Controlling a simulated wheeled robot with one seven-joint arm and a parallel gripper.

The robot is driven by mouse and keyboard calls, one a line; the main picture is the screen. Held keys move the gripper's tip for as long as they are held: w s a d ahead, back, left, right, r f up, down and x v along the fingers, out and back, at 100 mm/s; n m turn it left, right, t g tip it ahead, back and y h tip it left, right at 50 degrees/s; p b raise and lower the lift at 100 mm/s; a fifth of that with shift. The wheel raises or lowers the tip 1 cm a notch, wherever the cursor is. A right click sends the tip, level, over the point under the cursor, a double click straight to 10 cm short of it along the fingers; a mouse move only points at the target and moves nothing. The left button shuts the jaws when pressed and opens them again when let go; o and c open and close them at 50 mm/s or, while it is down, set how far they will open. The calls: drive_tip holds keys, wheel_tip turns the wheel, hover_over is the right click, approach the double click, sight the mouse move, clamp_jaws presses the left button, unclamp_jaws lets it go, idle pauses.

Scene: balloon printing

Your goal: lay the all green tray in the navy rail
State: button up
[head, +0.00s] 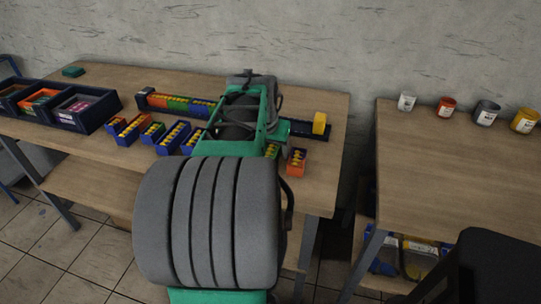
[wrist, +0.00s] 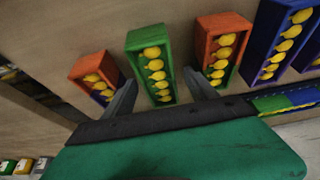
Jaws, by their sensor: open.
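The all green tray (wrist: 135,42), filled with a row of yellow pieces, stands on the table between the fingers of my gripper (wrist: 158,84) in the wrist view. The fingers are apart, one on each side of it; contact is not clear. In the head view part of the green tray (head: 272,151) shows beside my arm, which hides my fingertips. The navy rail (head: 302,128) runs along the back of the table. Orange, green and navy trays (head: 177,103) sit in its left part; my arm covers its middle.
An orange-and-navy tray (wrist: 88,70) and an orange-and-green tray (wrist: 207,40) flank the green one closely. More trays (head: 172,138) stand leftward. A yellow block (head: 319,123) is at the rail's right end. Navy bins (head: 85,117) are at far left; paint jars (head: 446,106) stand on another table.

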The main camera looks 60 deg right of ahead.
drive_tip(key=shift+f, duration=0.25)
idle(0.4)
clamp_jaws()
idle(0.6)
